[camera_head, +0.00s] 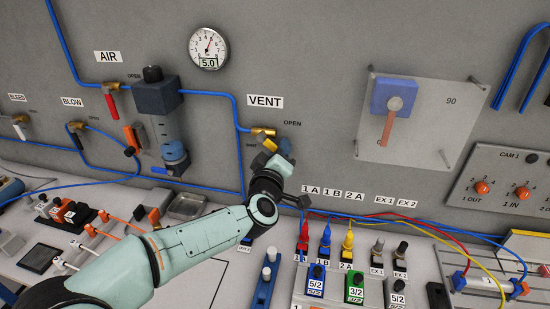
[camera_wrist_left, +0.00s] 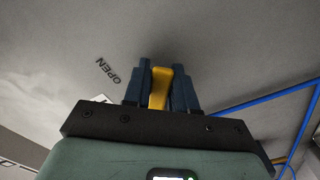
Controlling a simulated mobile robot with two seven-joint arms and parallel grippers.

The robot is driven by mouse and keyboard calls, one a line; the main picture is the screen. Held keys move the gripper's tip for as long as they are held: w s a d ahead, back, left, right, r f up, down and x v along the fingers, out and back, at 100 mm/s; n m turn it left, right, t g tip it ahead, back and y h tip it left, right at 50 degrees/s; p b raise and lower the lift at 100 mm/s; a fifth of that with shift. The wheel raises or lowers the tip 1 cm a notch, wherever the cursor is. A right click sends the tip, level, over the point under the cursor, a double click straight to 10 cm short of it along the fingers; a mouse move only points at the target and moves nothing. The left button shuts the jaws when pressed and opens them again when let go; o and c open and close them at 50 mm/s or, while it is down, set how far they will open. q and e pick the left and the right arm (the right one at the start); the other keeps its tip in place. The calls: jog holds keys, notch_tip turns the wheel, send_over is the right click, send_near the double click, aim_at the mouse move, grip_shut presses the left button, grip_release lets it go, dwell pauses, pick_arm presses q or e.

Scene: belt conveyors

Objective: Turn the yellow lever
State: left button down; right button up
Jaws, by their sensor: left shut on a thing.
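The yellow lever (camera_wrist_left: 159,88) stands between the two dark blue fingers of my left gripper (camera_wrist_left: 161,84) in the left wrist view. The fingers are shut on it from both sides. In the head view, my left gripper (camera_head: 277,148) is at the valve under the VENT label (camera_head: 265,101), close to the wall. There the gripper hides most of the lever; a brass-yellow part of the valve (camera_head: 263,131) shows just above the fingers. OPEN is printed to the right of the valve. My right gripper is not in view.
A blue hose (camera_head: 238,130) runs down the wall left of the valve. The AIR unit (camera_head: 160,115) with a red lever (camera_head: 112,105) is further left. A plate with a blue-and-orange handle (camera_head: 393,105) is at right. Colored connectors (camera_head: 325,240) stand on the bench below.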

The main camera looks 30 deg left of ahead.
aim_at(288, 132)
pick_arm(q)
jog(key=r+n, duration=0.1)
jog(key=n, duration=0.1)
jog(key=d+r+n+b, duration=0.1)
jog(key=n, duration=0.1)
jog(key=shift+w, duration=0.1)
jog(key=shift+d+r+n, duration=0.1)
jog(key=shift+r+n, duration=0.3)
jog(key=shift+n, duration=0.5)
jog(key=shift+r+n, duration=0.35)
jog(key=shift+n, duration=0.55)
jog(key=c, duration=1)
grip_release()
jog(key=b+v, duration=0.1)
jog(key=v, duration=1.2)
